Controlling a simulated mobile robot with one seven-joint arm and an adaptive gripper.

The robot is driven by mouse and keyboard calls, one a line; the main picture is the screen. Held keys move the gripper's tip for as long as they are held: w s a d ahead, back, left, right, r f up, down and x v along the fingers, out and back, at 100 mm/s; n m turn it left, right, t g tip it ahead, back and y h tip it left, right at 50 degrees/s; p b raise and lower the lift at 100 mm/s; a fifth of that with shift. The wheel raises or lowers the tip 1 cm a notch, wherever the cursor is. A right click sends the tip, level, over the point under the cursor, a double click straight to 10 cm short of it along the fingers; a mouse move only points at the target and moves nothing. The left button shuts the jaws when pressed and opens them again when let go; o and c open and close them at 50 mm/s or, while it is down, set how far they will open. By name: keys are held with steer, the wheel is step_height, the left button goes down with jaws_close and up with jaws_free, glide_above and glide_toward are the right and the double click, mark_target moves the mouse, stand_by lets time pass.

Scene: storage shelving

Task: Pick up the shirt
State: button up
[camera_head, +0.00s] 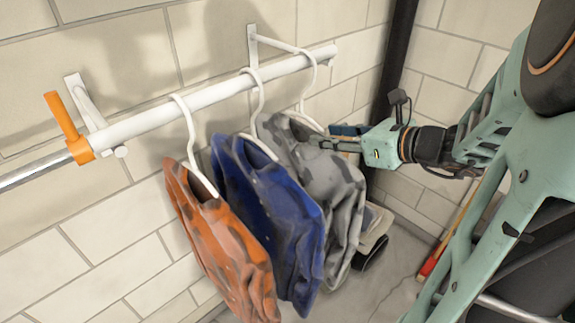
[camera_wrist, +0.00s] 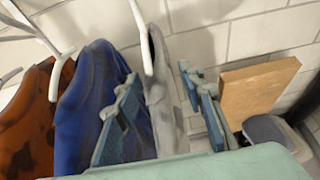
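Three shirts hang on white hangers. The orange shirt (camera_head: 225,240) is at the left, the blue shirt (camera_head: 270,215) in the middle and the grey patterned shirt (camera_head: 325,180) at the right. My gripper (camera_head: 338,138) is at the upper part of the grey shirt, reaching in from the right. In the wrist view my gripper (camera_wrist: 163,112) is open. Its fingers stand on either side of the grey shirt (camera_wrist: 160,95), with a gap visible to the right of the cloth. The left finger is between the blue shirt (camera_wrist: 75,125) and the grey one. I cannot tell whether the fingers touch the cloth.
A white rail (camera_head: 205,97) on wall brackets holds the hangers. An orange clamp (camera_head: 73,130) is at its left. A dark pipe (camera_head: 395,60) runs up the corner. A wooden block (camera_wrist: 255,92) stands right of the fingers in the wrist view. The brick wall is close behind.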

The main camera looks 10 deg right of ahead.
mark_target(318, 134)
steer(key=x, duration=0.4)
steer(key=shift+a+r, duration=0.1)
steer(key=shift+a, duration=0.3)
steer(key=shift+w+a+f, duration=0.2)
steer(key=shift+w+a, duration=0.05)
steer(key=shift+w, duration=0.2)
jaws_close()
